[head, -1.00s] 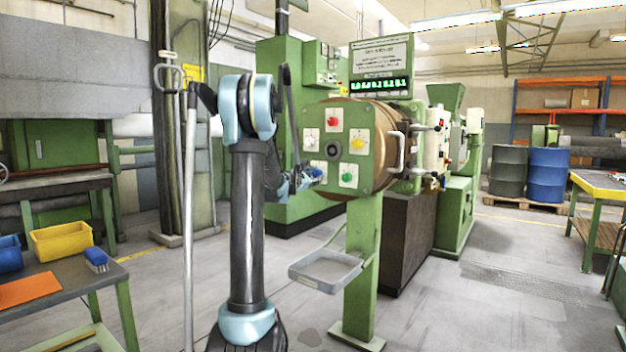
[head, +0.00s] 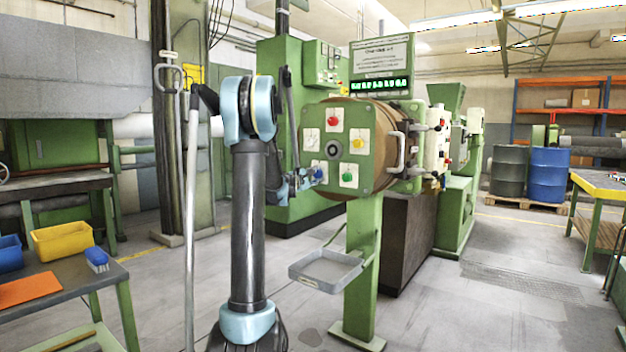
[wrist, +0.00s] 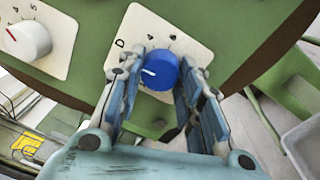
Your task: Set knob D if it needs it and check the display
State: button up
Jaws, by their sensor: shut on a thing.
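Knob D is the blue knob (wrist: 158,70) on a cream plate (wrist: 133,32) lettered D, with small marks above it. Its white pointer line points left and slightly up in the wrist view. My gripper (wrist: 160,82) has one finger on each side of the knob and is shut on it. In the head view the blue knob (head: 319,171) is at the lower left of the green panel, with my gripper (head: 307,179) at its left. The display (head: 380,85) above the panel shows a row of lit green characters, too small to read.
The panel (head: 370,176) also carries a white knob (head: 309,141), a red knob (head: 333,120), a yellow knob (head: 357,143) and a green knob (head: 347,177). A grey tray (head: 327,268) juts out below. A table (head: 75,268) stands at left; the right floor is open.

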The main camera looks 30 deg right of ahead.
jog(key=shift+s+f+m, duration=0.1)
jog(key=shift+s+m, duration=0.05)
jog(key=shift+m, duration=0.55)
jog(key=o, duration=1.1)
jog(key=shift+c, duration=0.2)
jog(key=v, duration=1.2)
